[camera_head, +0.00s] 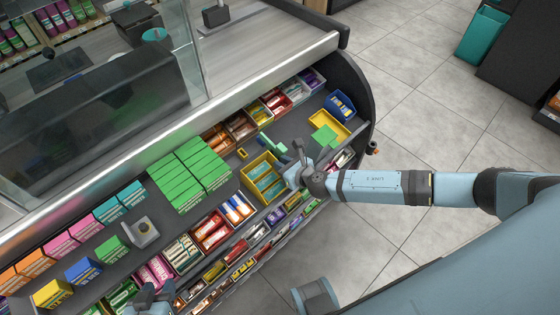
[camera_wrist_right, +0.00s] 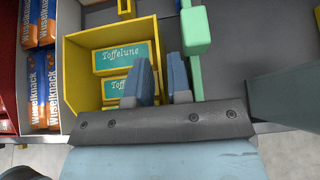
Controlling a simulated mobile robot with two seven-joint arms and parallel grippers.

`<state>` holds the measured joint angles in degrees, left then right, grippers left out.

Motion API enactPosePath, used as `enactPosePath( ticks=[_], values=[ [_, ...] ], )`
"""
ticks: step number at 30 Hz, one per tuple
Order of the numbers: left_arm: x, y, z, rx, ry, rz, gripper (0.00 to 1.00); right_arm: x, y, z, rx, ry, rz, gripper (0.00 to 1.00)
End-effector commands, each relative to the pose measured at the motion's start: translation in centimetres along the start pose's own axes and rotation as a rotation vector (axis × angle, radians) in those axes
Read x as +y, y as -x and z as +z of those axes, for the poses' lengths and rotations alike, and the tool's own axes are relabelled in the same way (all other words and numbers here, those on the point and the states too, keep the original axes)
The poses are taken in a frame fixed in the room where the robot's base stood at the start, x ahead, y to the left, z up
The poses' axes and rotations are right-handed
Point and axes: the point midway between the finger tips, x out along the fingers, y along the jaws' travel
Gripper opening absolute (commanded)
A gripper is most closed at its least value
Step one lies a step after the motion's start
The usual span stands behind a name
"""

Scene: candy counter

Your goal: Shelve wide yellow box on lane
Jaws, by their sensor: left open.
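A wide yellow box (camera_head: 248,185) with an open top stands on the counter, with teal Toffelune packs in it. It also shows in the right wrist view (camera_wrist_right: 84,85). My right gripper (camera_head: 300,165) is at its right side. In the right wrist view, the two fingers (camera_wrist_right: 160,75) sit on either side of the box's right wall; I cannot tell whether they press on it. My left gripper (camera_head: 152,296) is open and low at the bottom of the head view, near the front candy bins, away from the yellow box.
A green piece (camera_wrist_right: 195,30) stands close beside my right fingers. Green boxes (camera_head: 188,178) lie left of the yellow box. Another yellow tray (camera_head: 343,131) with a green item, and a blue bin (camera_head: 340,104), stand further right. Orange Wuselknack packs (camera_wrist_right: 40,85) flank the box.

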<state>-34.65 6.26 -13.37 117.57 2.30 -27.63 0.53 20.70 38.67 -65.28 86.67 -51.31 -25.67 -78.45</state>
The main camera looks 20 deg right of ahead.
Motion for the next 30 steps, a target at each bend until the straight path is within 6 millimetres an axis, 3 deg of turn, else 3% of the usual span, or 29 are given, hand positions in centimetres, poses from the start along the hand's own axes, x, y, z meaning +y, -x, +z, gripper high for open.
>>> enactPosePath(
  ticks=[30],
  values=[
    [0.0, 1.4, -1.9, -0.002, -0.009, 0.000, 0.43, 0.0, 5.5, 0.1, -0.001, 0.001, 0.000, 0.18]
  ],
)
